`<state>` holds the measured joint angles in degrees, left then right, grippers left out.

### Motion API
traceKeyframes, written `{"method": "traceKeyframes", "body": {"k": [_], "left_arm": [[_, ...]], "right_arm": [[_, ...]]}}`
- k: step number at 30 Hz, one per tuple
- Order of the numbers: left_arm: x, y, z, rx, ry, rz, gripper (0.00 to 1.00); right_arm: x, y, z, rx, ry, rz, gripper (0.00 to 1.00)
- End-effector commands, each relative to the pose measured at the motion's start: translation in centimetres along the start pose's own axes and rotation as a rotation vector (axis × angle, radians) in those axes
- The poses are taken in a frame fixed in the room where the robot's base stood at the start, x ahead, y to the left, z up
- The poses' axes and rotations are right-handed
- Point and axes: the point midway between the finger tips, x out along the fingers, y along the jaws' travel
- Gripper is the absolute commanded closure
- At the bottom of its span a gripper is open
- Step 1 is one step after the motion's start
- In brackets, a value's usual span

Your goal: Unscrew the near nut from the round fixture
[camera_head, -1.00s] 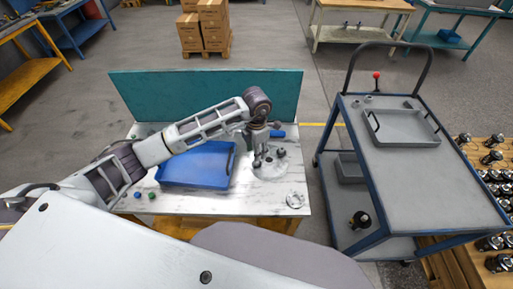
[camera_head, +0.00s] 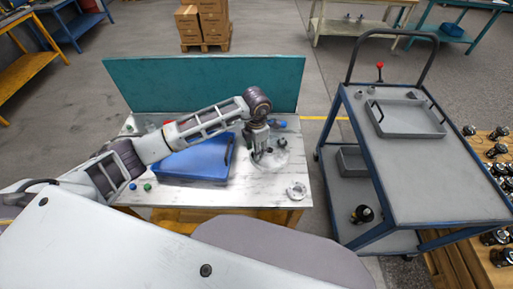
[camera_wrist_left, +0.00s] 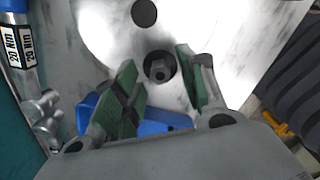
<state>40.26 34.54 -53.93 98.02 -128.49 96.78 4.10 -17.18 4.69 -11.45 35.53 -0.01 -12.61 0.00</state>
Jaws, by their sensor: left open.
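The round fixture (camera_head: 273,164) is a pale disc on the right part of the white workbench. My left gripper (camera_head: 262,154) points down over the fixture. In the wrist view its green-padded fingers (camera_wrist_left: 160,88) are open, one on each side of the nut, with visible gaps. I cannot tell its height above the nut. Another dark part (camera_head: 282,142) stands on the fixture at right. My right gripper is out of view.
A blue tray (camera_head: 185,170) lies left of the fixture under my left arm. A teal panel (camera_head: 200,83) closes the bench's back. A pale round part (camera_head: 297,190) lies near the right front. A blue-framed cart (camera_head: 430,180) stands to the right.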

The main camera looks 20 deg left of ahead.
Motion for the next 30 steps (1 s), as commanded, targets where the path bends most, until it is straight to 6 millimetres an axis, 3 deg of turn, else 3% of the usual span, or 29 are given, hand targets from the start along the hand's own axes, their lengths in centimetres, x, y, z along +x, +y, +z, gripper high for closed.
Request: {"method": "traceKeyframes", "body": {"k": [29,30], "left_arm": [[-0.03,-0.03,-0.01,0.001,0.0,0.0,0.59],[-0.03,-0.03,-0.01,0.001,0.0,0.0,0.64]], "right_arm": [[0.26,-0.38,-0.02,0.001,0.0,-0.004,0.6],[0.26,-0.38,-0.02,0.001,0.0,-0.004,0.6]]}}
